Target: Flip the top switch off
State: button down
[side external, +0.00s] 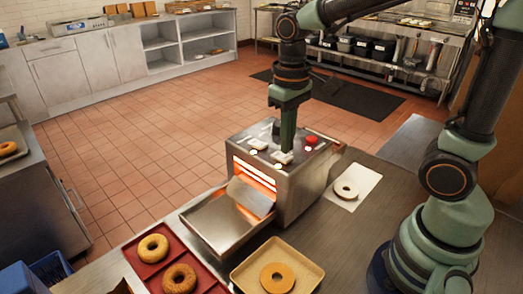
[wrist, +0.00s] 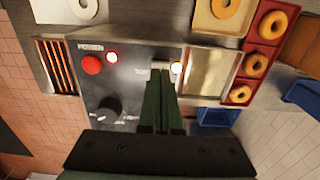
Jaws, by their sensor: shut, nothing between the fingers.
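The steel toaster oven (side external: 290,185) stands on the counter, its front slot glowing orange. Its top control panel (wrist: 125,85) shows in the wrist view with a red button (wrist: 91,64) under the label POWER, a lit lamp (wrist: 112,57) beside it and a black knob (wrist: 108,108). A label that seems to read TOP, and another lit lamp (wrist: 177,68), sit by my fingertips. My gripper (side external: 287,150) points down, shut and empty, with its tips (wrist: 164,74) at or just above the panel by that label. The switch there is largely hidden by the fingers; its position and any contact cannot be told.
A metal chute tray (side external: 225,222) juts from the oven's front. A red tray (side external: 172,252) with bagels and a tan tray (side external: 250,268) with one bagel lie nearby. A white board (side external: 362,181) with a pale bagel lies right of the oven.

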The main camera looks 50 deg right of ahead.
aim_at(287, 157)
jog(key=shift+f, duration=0.95)
dwell(0.6)
jog(key=shift+r, duration=3.55)
jog(key=shift+s+d+f+t, duration=0.15)
jog(key=shift+s+d+t, duration=0.65)
jog(key=shift+t, duration=0.6)
jog(key=shift+s+d+f+t, duration=0.1)
jog(key=shift+s+d+t, duration=0.65)
jog(key=shift+t, duration=0.65)
